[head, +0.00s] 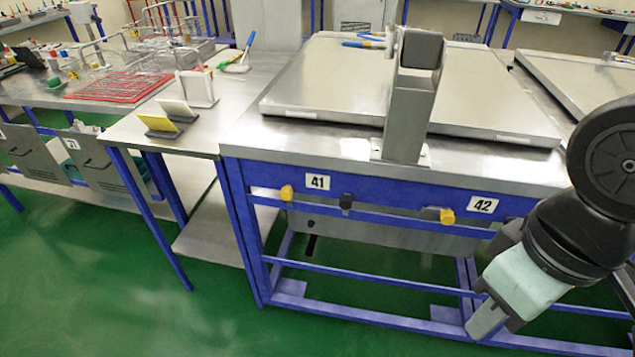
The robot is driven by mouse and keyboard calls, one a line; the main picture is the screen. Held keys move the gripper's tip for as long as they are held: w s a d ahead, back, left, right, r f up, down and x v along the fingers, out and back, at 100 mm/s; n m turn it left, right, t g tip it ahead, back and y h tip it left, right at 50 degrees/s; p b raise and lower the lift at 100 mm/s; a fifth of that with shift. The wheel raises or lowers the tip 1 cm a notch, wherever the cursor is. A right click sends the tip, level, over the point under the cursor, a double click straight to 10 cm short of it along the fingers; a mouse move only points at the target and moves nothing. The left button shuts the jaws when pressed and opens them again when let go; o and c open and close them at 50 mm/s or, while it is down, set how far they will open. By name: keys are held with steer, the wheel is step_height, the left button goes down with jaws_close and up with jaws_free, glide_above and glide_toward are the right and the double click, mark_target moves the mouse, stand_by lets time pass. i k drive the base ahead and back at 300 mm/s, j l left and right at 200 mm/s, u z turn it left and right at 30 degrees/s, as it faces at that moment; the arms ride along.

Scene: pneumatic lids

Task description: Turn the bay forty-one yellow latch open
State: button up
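The label 41 (317,182) is on the blue front rail of the metal-topped bench. A small yellow latch (286,192) sits just left of and slightly below that label. A black knob (346,201) is to the right of the label. A second yellow latch (447,216) sits just left of the label 42 (483,205). My gripper (488,318) is at the lower right, pointing down and left, below the rail and well apart from the latch by 41. Nothing shows in it, and its finger gap cannot be made out.
A large metal lid (340,85) lies on the bench top, with a grey upright bracket (408,105) at its front edge. A blue lower bar (375,280) runs below the rail. Green floor (120,290) is clear at front left.

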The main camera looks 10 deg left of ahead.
mark_target(286, 193)
steer(key=i+j, duration=0.1)
steer(key=j, duration=1.25)
steer(key=i+j, duration=0.15)
steer(key=j, duration=0.5)
steer(key=i+j, duration=0.1)
steer(key=j, duration=1.25)
steer(key=i+j, duration=0.15)
steer(key=j, duration=0.5)
steer(key=i+j, duration=0.1)
steer(key=j, duration=1.25)
steer(key=j+u, duration=0.15)
steer(key=u, duration=0.25)
steer(key=i+j+u, duration=0.1)
steer(key=u, duration=0.25)
steer(key=j+u, duration=0.1)
steer(key=u, duration=0.3)
steer(key=i+j+u, duration=0.1)
steer(key=u, duration=0.25)
